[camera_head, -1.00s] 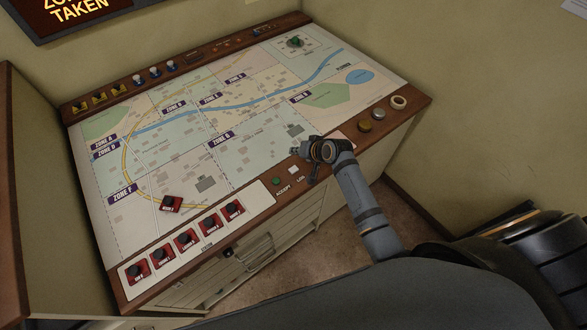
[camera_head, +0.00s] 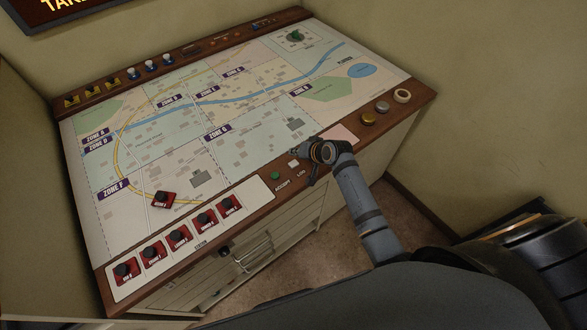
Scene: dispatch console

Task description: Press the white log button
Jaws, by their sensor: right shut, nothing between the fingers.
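The white log button (camera_head: 293,163) is a small pale square on the console's brown front edge, above the label LOG. A green accept button (camera_head: 275,176) sits just to its left. My right gripper (camera_head: 309,178) is shut and empty, pointing down just right of the log button and close to it. I cannot tell whether it touches the console. The log button is not covered by the gripper. My left gripper is not in view.
The console (camera_head: 250,192) carries a zone map. Red pieces (camera_head: 181,237) stand in a tray at its front left, with one red piece (camera_head: 163,199) on the map. Gold and silver knobs (camera_head: 368,119) and a pale ring (camera_head: 402,96) sit at the right corner.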

